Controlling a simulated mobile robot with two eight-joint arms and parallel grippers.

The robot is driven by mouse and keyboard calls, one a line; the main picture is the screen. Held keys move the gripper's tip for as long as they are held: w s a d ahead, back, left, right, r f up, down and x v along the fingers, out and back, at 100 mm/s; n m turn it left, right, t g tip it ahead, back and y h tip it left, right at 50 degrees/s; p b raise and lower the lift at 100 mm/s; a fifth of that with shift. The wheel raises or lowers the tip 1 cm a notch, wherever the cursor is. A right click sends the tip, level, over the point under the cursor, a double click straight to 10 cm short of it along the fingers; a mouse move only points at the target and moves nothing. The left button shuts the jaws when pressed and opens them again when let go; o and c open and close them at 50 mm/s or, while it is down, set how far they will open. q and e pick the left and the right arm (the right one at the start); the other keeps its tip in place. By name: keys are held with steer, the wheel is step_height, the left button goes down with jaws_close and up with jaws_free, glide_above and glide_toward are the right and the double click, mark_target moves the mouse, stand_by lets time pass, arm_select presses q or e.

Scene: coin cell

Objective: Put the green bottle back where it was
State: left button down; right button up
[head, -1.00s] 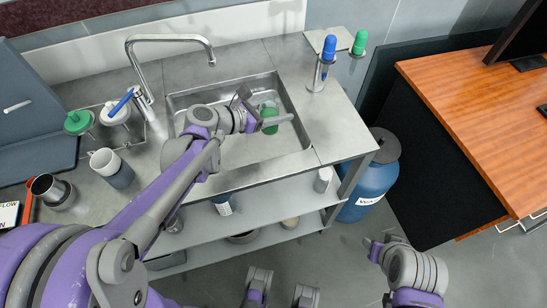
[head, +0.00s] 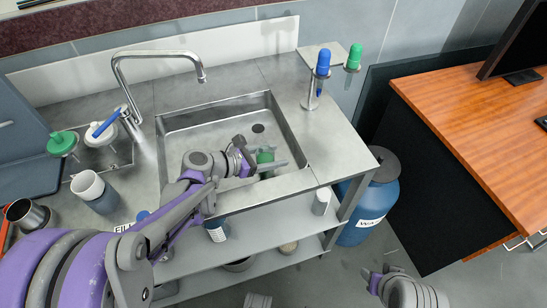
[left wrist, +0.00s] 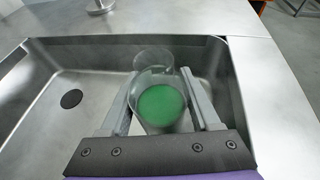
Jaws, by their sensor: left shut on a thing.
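The green bottle (head: 264,158) is a clear vessel with green in it. In the head view it shows between the fingers of my left gripper (head: 278,160), over the right front part of the sink (head: 190,145). In the left wrist view the bottle (left wrist: 160,104) sits between the two fingers of the left gripper (left wrist: 166,98), which is shut on it. The sink basin lies around and below it. I cannot tell whether the bottle touches the basin floor. My right gripper (head: 377,276) is low at the right, away from the counter, its jaws unclear.
A tap (head: 155,55) stands behind the sink. A green-capped bottle (head: 62,144), a white-capped one and a cup (head: 90,187) stand left. Blue (head: 322,62) and green (head: 354,56) nozzles stand right. A blue barrel (head: 368,205) is beside the counter.

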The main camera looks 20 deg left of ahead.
arm_select(q)
steer(key=shift+f, duration=0.25)
steer(key=shift+f, duration=0.2)
steer(key=shift+c, duration=0.6)
jaws_free()
steer(key=shift+r, duration=0.1)
steer(key=shift+s+a+r, duration=0.1)
steer(key=shift+r, duration=0.1)
steer(key=p+v, duration=0.1)
steer(key=v, duration=1)
steer(key=shift+s+a+p, duration=0.2)
steer(key=shift+s+p, duration=0.05)
steer(key=shift+p, duration=0.05)
steer(key=shift+r, duration=0.1)
